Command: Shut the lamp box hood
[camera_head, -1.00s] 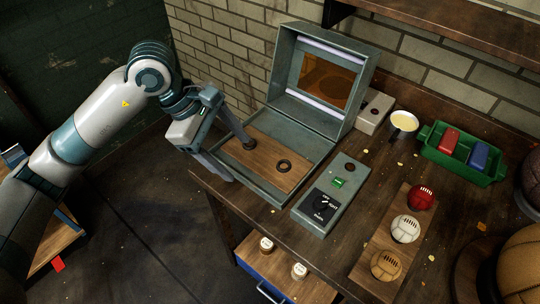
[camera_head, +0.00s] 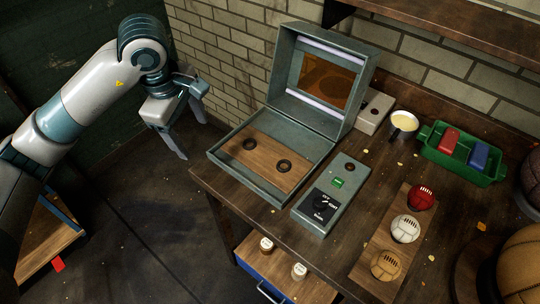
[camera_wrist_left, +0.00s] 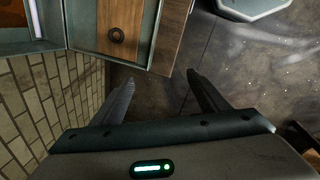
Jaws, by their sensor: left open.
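The lamp box has a grey-green base tray (camera_head: 226,163) on the workbench, with a wooden board (camera_head: 263,165) inside bearing two dark rings. Its hood (camera_head: 366,72) stands raised at the back, tilted open, showing an amber window (camera_head: 326,78) and pale lamp tubes. My left gripper (camera_head: 192,140) is open and empty, left of the box and clear of it, beyond the bench edge. In the left wrist view the open fingers (camera_wrist_left: 163,90) hang over the floor, with part of the box (camera_wrist_left: 152,40) at the upper left. My right gripper is not in view.
A control box (camera_head: 345,172) with a green switch stands right of the tray. A green crate (camera_head: 432,156), a cup (camera_head: 403,124) and a brick wall (camera_head: 235,50) lie behind. Open floor is at left.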

